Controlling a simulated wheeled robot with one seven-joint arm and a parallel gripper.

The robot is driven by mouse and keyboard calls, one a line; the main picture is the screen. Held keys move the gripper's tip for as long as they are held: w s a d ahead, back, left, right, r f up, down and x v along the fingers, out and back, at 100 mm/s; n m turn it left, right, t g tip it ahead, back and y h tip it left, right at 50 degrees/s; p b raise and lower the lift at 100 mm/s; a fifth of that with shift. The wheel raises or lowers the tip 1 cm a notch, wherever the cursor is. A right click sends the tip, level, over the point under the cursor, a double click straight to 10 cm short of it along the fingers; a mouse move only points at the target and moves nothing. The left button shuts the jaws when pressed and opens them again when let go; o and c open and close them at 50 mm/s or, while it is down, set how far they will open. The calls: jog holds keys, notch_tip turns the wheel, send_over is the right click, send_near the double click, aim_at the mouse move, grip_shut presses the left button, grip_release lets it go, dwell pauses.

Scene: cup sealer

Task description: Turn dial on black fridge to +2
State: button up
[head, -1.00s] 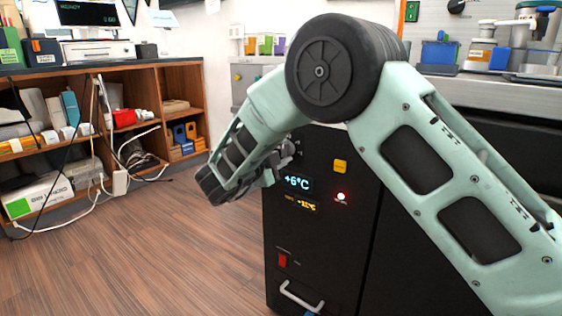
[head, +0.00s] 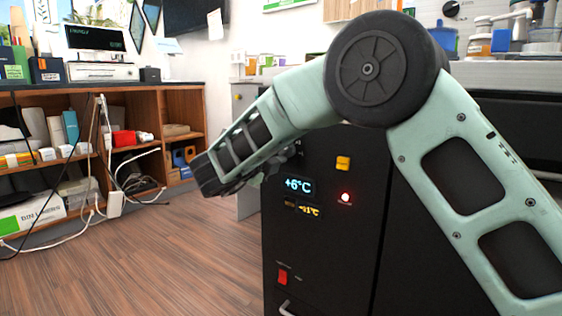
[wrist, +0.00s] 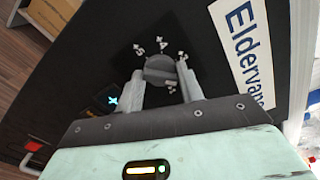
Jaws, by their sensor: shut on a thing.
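The black fridge (head: 325,235) stands in front of me in the head view. Its blue display (head: 298,186) reads +6°C, with a smaller yellow reading (head: 309,211) below it that is hard to read. The dial (wrist: 159,69) shows in the wrist view as a grey round knob with white marks around it. My gripper (wrist: 162,78) has one finger on each side of the dial and is shut on it. In the head view my arm hides most of the dial.
A yellow button (head: 343,163), a red light (head: 345,197) and a red switch (head: 283,277) are on the fridge front. A wooden shelf (head: 170,110) with boxes and cables stands at left. The wood floor (head: 170,255) between is clear.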

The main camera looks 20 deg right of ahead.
dwell(0.4)
jog(key=o, duration=1)
jog(key=shift+a, duration=0.1)
jog(key=p+v, duration=0.5)
jog(key=v, duration=1.2)
jog(key=shift+s, duration=0.15)
jog(key=shift+a, duration=0.1)
